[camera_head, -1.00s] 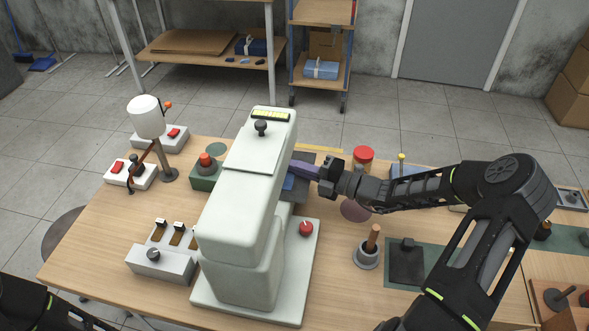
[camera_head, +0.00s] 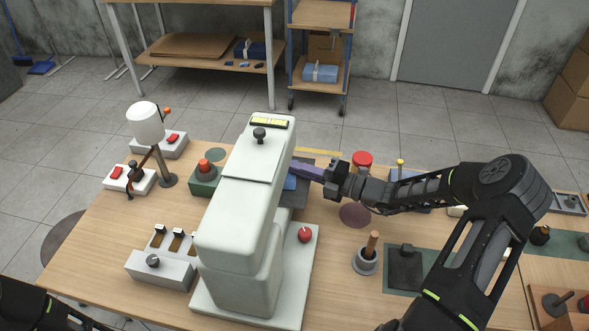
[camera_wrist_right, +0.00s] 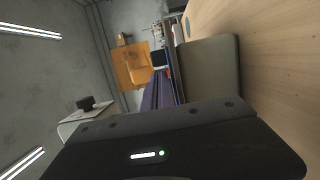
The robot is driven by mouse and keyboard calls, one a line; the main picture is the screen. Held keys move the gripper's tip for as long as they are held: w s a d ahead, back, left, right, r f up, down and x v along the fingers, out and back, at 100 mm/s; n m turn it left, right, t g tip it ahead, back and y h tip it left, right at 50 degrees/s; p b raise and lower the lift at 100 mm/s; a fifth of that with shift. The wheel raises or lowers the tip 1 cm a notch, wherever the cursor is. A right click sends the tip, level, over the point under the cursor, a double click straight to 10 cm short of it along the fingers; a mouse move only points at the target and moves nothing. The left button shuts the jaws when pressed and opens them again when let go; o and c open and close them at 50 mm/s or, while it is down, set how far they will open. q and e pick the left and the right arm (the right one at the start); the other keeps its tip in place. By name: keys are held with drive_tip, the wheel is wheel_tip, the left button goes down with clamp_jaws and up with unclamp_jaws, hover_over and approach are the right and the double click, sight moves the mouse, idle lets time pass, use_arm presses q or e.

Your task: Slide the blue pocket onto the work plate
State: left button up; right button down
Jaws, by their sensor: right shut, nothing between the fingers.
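The blue pocket (camera_head: 290,182) shows as a small blue patch at the right side of the pale press (camera_head: 240,200). The press head hides the rest of it. A dark grey plate (camera_head: 298,198), which looks like the work plate, lies under and beside it, also partly hidden. My right gripper (camera_head: 306,172) reaches in from the right with its purple-blue fingers shut and empty. Its tips are close to the pocket; I cannot tell if they touch. My left gripper is out of view.
A red-topped jar (camera_head: 362,163) stands just behind my right gripper. A switch box (camera_head: 163,262) stands left of the press.

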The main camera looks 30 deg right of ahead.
drive_tip(key=v, duration=0.6)
drive_tip(key=shift+s+b, duration=0.2)
drive_tip(key=shift+b, duration=0.15)
drive_tip(key=shift+r, duration=0.1)
